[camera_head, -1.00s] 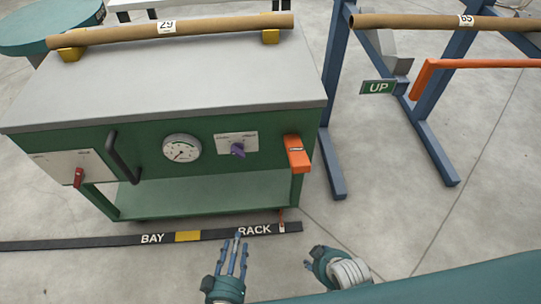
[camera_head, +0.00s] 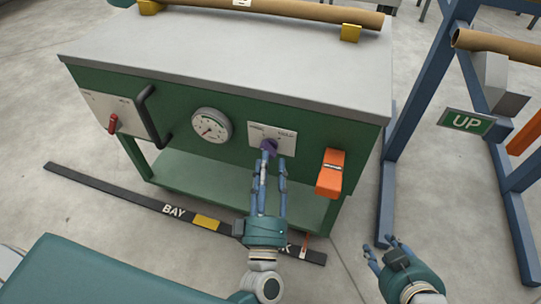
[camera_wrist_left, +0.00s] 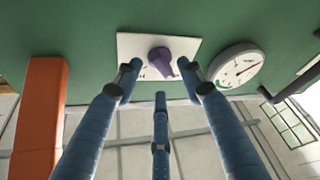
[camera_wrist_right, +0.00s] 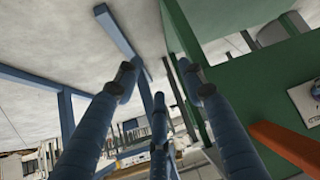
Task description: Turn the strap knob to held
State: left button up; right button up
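A purple knob (camera_head: 268,146) sits on a white plate (camera_head: 286,138) on the green cabinet's front. The lettering on the plate is too small to read. My right gripper (camera_head: 380,246) is open and empty, low at the right, away from the cabinet.
A round gauge (camera_head: 211,126) is left of the plate. Farther left are a black handle (camera_head: 150,118) and a red lever (camera_head: 113,124). An orange block (camera_head: 331,173) juts out right of the knob. A blue frame (camera_head: 411,110) stands at the right. A floor strip (camera_head: 110,190) lies in front.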

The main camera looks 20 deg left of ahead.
aim_at(269, 149)
pick_arm(q)
jog(key=x, duration=0.3)
jog(key=shift+w, duration=0.15)
jog(key=shift+a+r, duration=0.1)
grip_shut()
